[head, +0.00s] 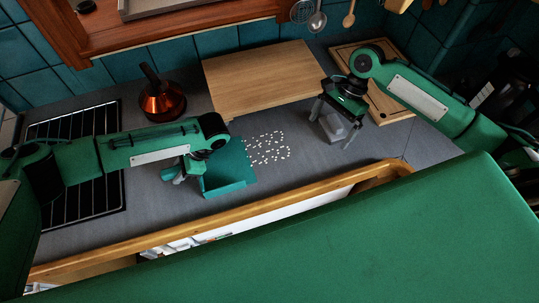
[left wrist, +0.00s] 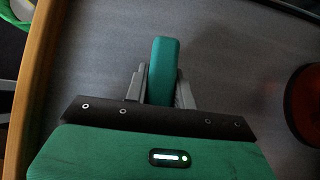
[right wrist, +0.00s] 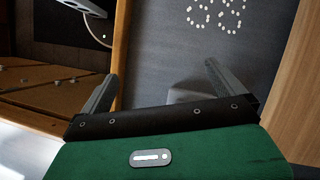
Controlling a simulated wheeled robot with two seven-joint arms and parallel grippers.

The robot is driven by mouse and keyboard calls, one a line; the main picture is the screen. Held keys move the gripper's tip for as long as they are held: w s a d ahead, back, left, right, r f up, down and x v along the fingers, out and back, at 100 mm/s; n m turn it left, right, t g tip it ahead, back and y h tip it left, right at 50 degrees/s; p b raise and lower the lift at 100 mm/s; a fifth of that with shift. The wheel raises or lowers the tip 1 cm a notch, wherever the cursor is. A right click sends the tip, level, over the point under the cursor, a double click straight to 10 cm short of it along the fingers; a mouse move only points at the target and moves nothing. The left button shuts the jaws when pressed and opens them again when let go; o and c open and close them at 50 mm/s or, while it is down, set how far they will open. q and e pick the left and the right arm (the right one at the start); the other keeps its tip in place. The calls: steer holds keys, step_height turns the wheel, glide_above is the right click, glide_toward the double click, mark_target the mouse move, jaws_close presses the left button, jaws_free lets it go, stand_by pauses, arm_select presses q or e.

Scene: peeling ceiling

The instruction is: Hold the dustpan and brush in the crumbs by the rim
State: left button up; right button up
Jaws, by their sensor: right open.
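The teal dustpan (head: 237,166) lies on the grey counter, its open side toward the white crumbs (head: 268,148). My left gripper (head: 180,174) is at its left side. In the left wrist view, its fingers close on both sides of the dustpan's teal handle (left wrist: 164,68). My right gripper (head: 338,122) is open and points down over a pale grey blocky object (head: 334,127), which may be the brush. In the right wrist view this object (right wrist: 184,96) shows between the spread fingers, its lower part hidden by the gripper body. The crumbs also show there (right wrist: 215,14).
A wooden board (head: 258,80) lies behind the crumbs, and another (head: 385,100) is at the right. A copper pot (head: 162,103) stands beside the black hob rack (head: 75,150). A wooden edge (head: 210,222) borders the counter's front.

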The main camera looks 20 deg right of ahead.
mark_target(336, 121)
steer(key=w+d+m+h, duration=0.1)
steer(key=d, duration=0.1)
steer(key=w+d+r+m+t+h, duration=0.1)
steer(key=w+d, duration=0.1)
steer(key=w+d+m+t+h, duration=0.1)
steer(key=w+d, duration=0.1)
steer(key=d, duration=0.1)
steer(key=shift+w+r+m, duration=0.25)
steer(key=shift+r+m, duration=0.05)
steer(key=shift+r, duration=0.05)
steer(key=shift+a+f, duration=0.25)
steer(key=shift+f, duration=1.7)
steer(key=shift+a+f, duration=0.2)
steer(key=shift+f, duration=1.8)
steer(key=shift+a+f, duration=0.25)
steer(key=shift+f, duration=1.7)
steer(key=c, duration=1.4)
steer(key=shift+r, duration=3.05)
steer(key=shift+c, duration=0.2)
steer(key=s+a+r+n+g+h, duration=0.1)
steer(key=s+a+r+n, duration=0.1)
steer(key=a+n, duration=1.3)
steer(key=n, duration=0.3)
